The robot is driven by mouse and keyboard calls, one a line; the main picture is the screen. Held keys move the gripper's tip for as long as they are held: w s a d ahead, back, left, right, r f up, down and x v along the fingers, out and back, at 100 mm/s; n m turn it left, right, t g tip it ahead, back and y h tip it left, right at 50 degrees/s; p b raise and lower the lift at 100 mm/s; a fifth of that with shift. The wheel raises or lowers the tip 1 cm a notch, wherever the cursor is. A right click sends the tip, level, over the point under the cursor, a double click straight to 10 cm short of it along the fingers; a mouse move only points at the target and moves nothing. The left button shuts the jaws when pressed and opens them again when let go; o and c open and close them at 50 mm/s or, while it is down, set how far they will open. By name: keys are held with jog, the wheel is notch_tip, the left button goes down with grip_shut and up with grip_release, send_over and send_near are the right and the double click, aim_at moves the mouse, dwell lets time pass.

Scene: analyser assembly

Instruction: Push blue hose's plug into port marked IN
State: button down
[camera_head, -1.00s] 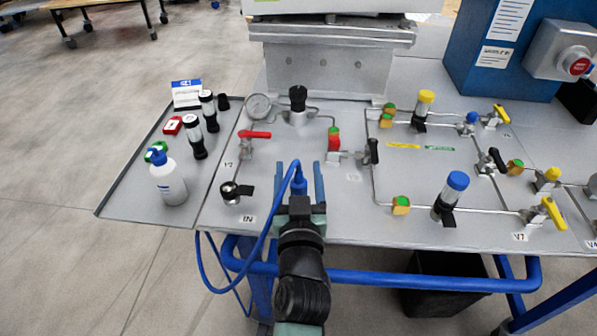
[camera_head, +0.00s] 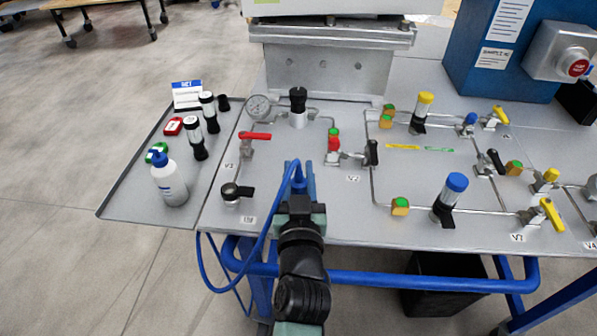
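The blue hose (camera_head: 266,236) arches up over the end of my arm and hangs in a loop below the table's front edge. Its blue plug (camera_head: 297,183) is at the hose's upper end. My gripper (camera_head: 302,170) has its blue fingers drawn in close around the plug, above the front of the panel. The IN label (camera_head: 249,220) is on the panel to the left of my gripper. A fitting with a black lever (camera_head: 233,193) stands just behind the label. The port opening itself cannot be made out. My gripper and the plug are to the right of this fitting, apart from it.
A red-levered valve (camera_head: 254,137) and a gauge (camera_head: 258,107) stand behind. A valve with a black handle (camera_head: 370,152) is to the right. A white bottle (camera_head: 168,180) stands on the left tray (camera_head: 133,192). The panel between fitting and gripper is bare.

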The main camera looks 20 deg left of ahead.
jog(key=shift+r+p, duration=1.5)
jog(key=shift+r, duration=0.5)
jog(key=shift+s+a+f+p, duration=0.1)
jog(key=shift+s+a+p, duration=0.55)
jog(key=shift+a+p, duration=2)
jog(key=shift+s+a+f+p, duration=0.1)
jog(key=shift+s+a+p, duration=0.55)
jog(key=shift+a+p, duration=1.95)
jog(key=shift+s+a+f+p, duration=0.1)
jog(key=shift+s+a+p, duration=0.8)
jog(key=shift+p, duration=3.25)
jog(key=shift+w+a, duration=0.2)
jog(key=shift+w, duration=0.05)
jog(key=shift+w+f, duration=0.1)
jog(key=shift+w+a+f+b, duration=0.35)
jog(key=shift+w+f+b, duration=0.35)
jog(key=shift+b, duration=0.55)
